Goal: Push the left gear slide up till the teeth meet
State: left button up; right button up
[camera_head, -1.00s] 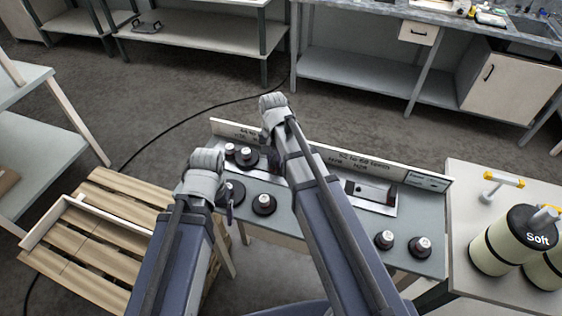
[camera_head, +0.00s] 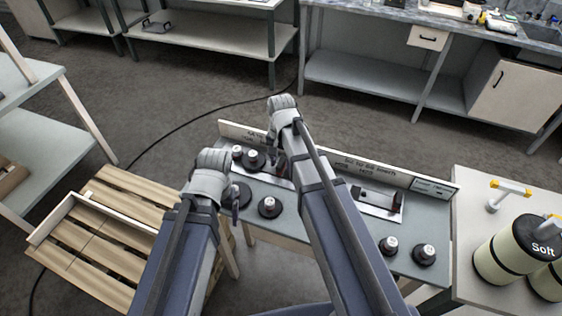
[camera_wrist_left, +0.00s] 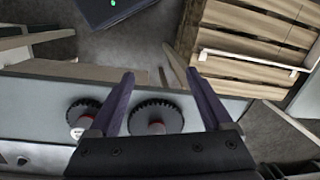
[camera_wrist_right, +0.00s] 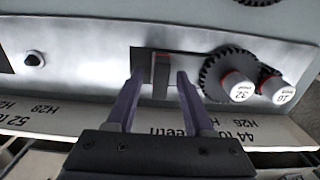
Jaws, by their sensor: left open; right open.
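The left gear slide (camera_wrist_right: 149,59) is a dark plate on the bench with an upright grey tab (camera_wrist_right: 161,75). A toothed gear (camera_wrist_right: 212,76) with a white cap marked 32 sits at its end, close beside a smaller gear (camera_wrist_right: 283,90) marked 10; I cannot tell whether their teeth touch. In the head view these gears (camera_head: 253,160) are at the bench's far left. My right gripper (camera_wrist_right: 160,78) is open, its fingers on either side of the tab; contact is unclear. My left gripper (camera_wrist_left: 160,80) is open over the bench's front edge, near a loose black gear (camera_wrist_left: 155,117).
A labelled board (camera_head: 335,158) stands along the bench's back edge. A second slide (camera_head: 375,200) and several capped gears (camera_head: 389,245) occupy its right part.

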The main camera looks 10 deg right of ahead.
notch_tip(320, 180, up, 7)
jog(key=p, duration=0.6)
pick_arm(q)
notch_tip(320, 180, up, 7)
pick_arm(e)
jog(key=shift+s+a, duration=0.15)
jog(key=shift+s, duration=0.05)
jog(key=s+a+n, duration=0.2)
jog(key=s+n, duration=0.1)
jog(key=s, duration=0.2)
jog(key=s+a+f+n+b, duration=0.1)
jog(key=s+a+n, duration=0.2)
jog(key=s+n, duration=0.1)
jog(key=s+a+f+n+h+b, duration=0.1)
jog(key=s+a+n, duration=0.2)
jog(key=s, duration=0.3)
jog(key=shift+s+f, duration=0.1)
pick_arm(q)
notch_tip(320, 180, down, 2)
jog(key=shift+f, duration=0.2)
pick_arm(e)
jog(key=shift+a+n, duration=0.15)
jog(key=shift+n, duration=0.15)
pick_arm(q)
jog(key=shift+c, duration=0.3)
